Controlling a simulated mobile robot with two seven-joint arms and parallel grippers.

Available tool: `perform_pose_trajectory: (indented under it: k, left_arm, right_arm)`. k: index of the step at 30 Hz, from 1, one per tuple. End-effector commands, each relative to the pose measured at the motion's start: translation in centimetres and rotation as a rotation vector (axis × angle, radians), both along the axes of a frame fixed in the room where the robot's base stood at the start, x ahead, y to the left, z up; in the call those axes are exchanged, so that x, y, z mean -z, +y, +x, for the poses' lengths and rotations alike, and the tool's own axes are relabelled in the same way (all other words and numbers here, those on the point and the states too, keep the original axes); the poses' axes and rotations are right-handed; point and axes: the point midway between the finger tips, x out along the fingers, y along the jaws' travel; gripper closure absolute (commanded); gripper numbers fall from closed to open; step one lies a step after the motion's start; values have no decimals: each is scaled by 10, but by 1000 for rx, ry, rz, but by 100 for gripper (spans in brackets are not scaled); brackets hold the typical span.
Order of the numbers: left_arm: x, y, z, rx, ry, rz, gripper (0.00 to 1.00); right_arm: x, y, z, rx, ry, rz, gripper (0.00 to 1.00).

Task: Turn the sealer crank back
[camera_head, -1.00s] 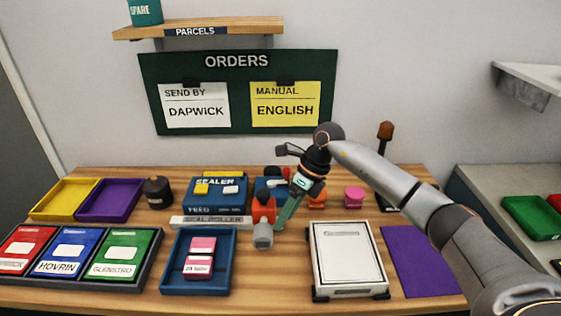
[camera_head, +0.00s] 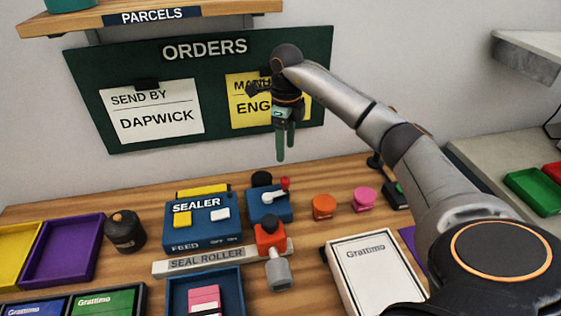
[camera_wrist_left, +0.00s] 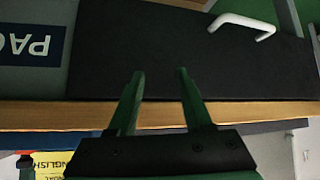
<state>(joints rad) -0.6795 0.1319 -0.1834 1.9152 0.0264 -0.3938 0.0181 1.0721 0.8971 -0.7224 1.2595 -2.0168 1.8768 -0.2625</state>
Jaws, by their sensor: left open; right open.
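The blue sealer (camera_head: 203,232) stands on the table with yellow and white buttons on top. Beside it on the right is a blue box (camera_head: 268,213) with a white crank arm (camera_head: 272,197) ending in a red knob (camera_head: 285,183). In front, an orange-red block with a grey handle (camera_head: 278,272) stands at the right end of the seal roller (camera_head: 205,263). My right gripper (camera_head: 284,150) is open and empty, raised above the blue box and apart from it. My left gripper (camera_wrist_left: 160,78) is open and empty in the left wrist view; the head view does not show it.
Orange (camera_head: 324,207) and pink (camera_head: 363,199) pieces stand right of the blue box. A dark round jar (camera_head: 125,232) and a purple tray (camera_head: 62,250) lie to the left. The orders board (camera_head: 215,120) hangs behind. A white Grattimo case (camera_head: 375,275) lies front right.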

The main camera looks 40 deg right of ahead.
Motion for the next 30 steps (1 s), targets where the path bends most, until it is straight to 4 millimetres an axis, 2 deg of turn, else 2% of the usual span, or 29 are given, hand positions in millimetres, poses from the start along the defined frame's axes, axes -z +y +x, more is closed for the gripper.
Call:
perform_pose_trajectory:
  k: [9, 15, 21, 29, 30]
  left_arm:
    - [-7, 0, -1, 1, 3, 0, 50]
    - [-10, 0, -1, 1, 3, 0, 50]
    - [-11, 0, -1, 1, 3, 0, 50]
    - [-11, 0, -1, 1, 3, 0, 50]
    - [-10, 0, -1, 1, 3, 0, 50]
  right_arm:
    - [65, 1, -2, 0, 5, 2, 36]
    - [96, 1, -1, 0, 2, 2, 36]
    - [109, 1, 0, -1, 0, 1, 36]
    - [110, 1, 0, -1, -2, 1, 36]
    - [110, 1, 0, -1, -1, 2, 40]
